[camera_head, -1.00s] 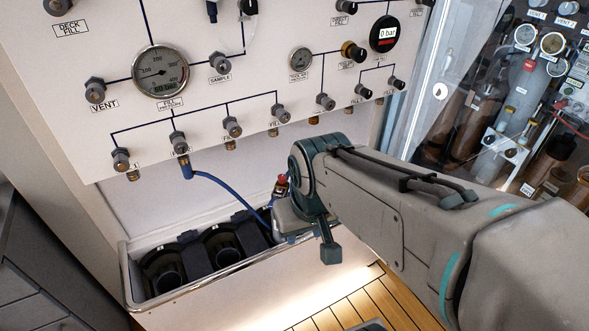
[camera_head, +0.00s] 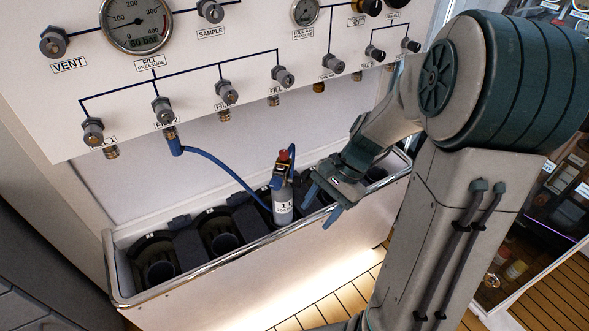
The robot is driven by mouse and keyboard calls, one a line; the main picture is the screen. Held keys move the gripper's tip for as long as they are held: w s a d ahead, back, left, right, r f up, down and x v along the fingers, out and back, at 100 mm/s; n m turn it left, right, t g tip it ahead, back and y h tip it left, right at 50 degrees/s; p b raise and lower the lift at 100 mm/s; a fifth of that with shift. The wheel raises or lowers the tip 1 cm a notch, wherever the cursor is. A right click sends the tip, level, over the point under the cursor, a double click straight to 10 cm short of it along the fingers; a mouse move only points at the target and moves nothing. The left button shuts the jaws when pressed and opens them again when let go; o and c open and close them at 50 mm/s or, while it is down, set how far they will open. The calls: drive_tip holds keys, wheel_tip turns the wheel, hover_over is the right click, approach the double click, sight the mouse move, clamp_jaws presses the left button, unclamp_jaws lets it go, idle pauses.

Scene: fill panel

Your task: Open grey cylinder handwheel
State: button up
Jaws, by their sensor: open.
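A small grey cylinder (camera_head: 283,205) with a label stands upright in the trough below the panel. A red-topped part, likely its handwheel (camera_head: 284,154), sits at its top. A blue hose (camera_head: 222,168) runs from a panel fitting down toward the cylinder. My gripper (camera_head: 322,208) is open and empty, just right of the cylinder and above the trough's front rim. Its fingers point left and down, apart from the handwheel. My arm hides the right part of the trough.
The trough (camera_head: 235,262) has a metal rim and several dark round holders (camera_head: 157,262). The white panel (camera_head: 60,110) above bears gauges (camera_head: 137,24) and several valve knobs (camera_head: 227,92). A glass-fronted cabinet (camera_head: 540,225) stands at right. Wooden floor (camera_head: 335,300) lies in front.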

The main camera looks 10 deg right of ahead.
drive_tip(key=w+d+f+m+t+y+b, duration=0.1)
drive_tip(key=w+d+f+m+y+b, duration=0.1)
drive_tip(key=w+f+m+y+b, duration=0.4)
drive_tip(key=m+t+y+b, duration=0.3)
drive_tip(key=m+t+y, duration=0.1)
drive_tip(key=m+t, duration=0.55)
approach(301, 182)
drive_tip(key=b+x, duration=0.1)
drive_tip(key=x, duration=0.4)
drive_tip(key=b+x, duration=0.1)
drive_tip(key=x, duration=0.3)
drive_tip(key=shift+w+a+f, duration=0.25)
drive_tip(key=shift+w, duration=0.1)
drive_tip(key=c, duration=1)
